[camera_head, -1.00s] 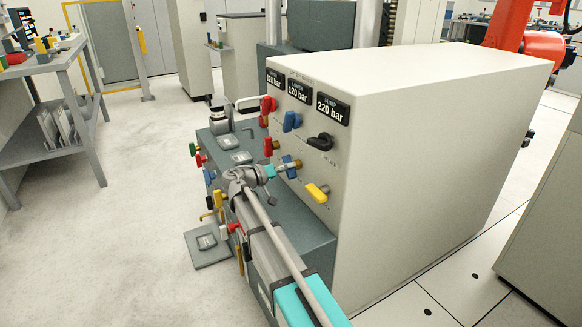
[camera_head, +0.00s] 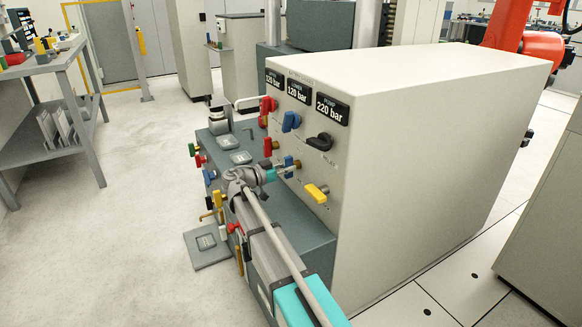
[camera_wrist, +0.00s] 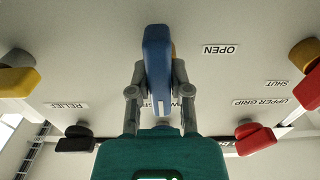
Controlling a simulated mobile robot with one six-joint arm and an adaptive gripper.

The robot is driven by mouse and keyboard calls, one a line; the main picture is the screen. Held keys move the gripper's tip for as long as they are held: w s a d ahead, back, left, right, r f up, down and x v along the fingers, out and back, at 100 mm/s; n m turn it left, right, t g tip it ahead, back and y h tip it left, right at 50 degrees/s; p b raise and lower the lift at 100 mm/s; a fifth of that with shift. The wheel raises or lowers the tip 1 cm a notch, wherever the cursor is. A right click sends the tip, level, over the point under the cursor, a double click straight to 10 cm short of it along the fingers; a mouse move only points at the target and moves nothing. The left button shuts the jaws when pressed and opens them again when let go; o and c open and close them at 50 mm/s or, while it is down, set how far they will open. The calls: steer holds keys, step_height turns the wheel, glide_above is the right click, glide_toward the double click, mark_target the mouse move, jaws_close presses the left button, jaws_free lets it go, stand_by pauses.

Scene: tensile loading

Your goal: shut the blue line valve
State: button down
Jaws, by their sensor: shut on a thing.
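The blue valve handle (camera_head: 289,161) is the lower of two blue handles on the pale panel of the cabinet (camera_head: 440,110). In the wrist view the blue handle (camera_wrist: 157,55) stands lengthwise up the picture, between the two fingers. My gripper (camera_head: 283,171) reaches it from the left, and in the wrist view my gripper (camera_wrist: 157,82) is shut on its sides. An OPEN label (camera_wrist: 221,50) shows upside down to the right of the handle. Another label behind the fingers is mostly hidden. The handle's stem is hidden.
Near the held handle are a yellow handle (camera_head: 317,193), a black handle (camera_head: 320,142), a red handle (camera_head: 270,147) and the upper blue handle (camera_head: 291,121). Pressure displays (camera_head: 299,91) sit above. A dark bench with fittings (camera_head: 290,225) lies below my arm.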

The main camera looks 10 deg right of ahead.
steer(key=shift+w+a+f, duration=0.1)
steer(key=shift+w+a, duration=0.05)
steer(key=shift+w, duration=0.05)
steer(key=c, duration=0.6)
jaws_free()
steer(key=shift+f, duration=0.1)
steer(key=shift+o, duration=0.2)
steer(key=shift+s, duration=0.1)
steer(key=v, duration=1.2)
